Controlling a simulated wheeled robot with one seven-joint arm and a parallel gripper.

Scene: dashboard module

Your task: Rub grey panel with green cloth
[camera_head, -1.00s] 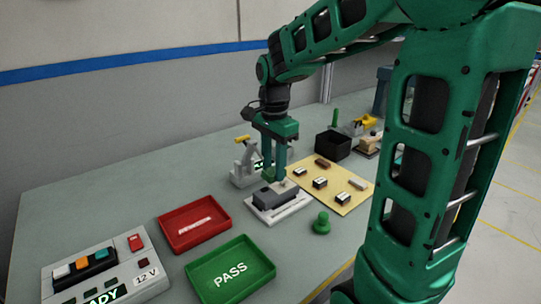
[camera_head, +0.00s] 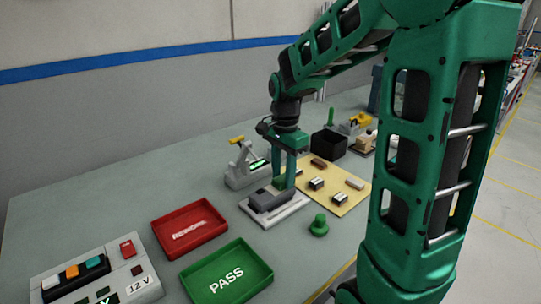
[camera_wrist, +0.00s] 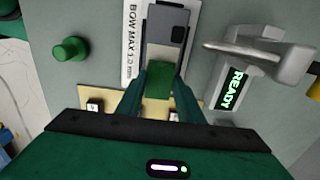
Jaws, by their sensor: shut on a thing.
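The grey panel (camera_head: 272,197) lies on a white fixture (camera_head: 262,215) in the middle of the bench. In the wrist view the panel (camera_wrist: 163,28) runs up from the fingertips and bears a dark square. My gripper (camera_head: 285,184) points down at the panel's far right end. In the wrist view my gripper (camera_wrist: 160,88) is shut on the green cloth (camera_wrist: 160,76), which shows as a small green block between the fingers. The cloth overlaps the panel's near end there. Whether it touches the panel's surface I cannot tell.
A grey clamp gauge (camera_head: 243,172) with a READY display stands close behind the fixture. A tan mat (camera_head: 345,200) with small parts lies to the right, a green knob (camera_head: 319,226) in front. Red (camera_head: 165,232) and green (camera_head: 200,292) trays are at the left front.

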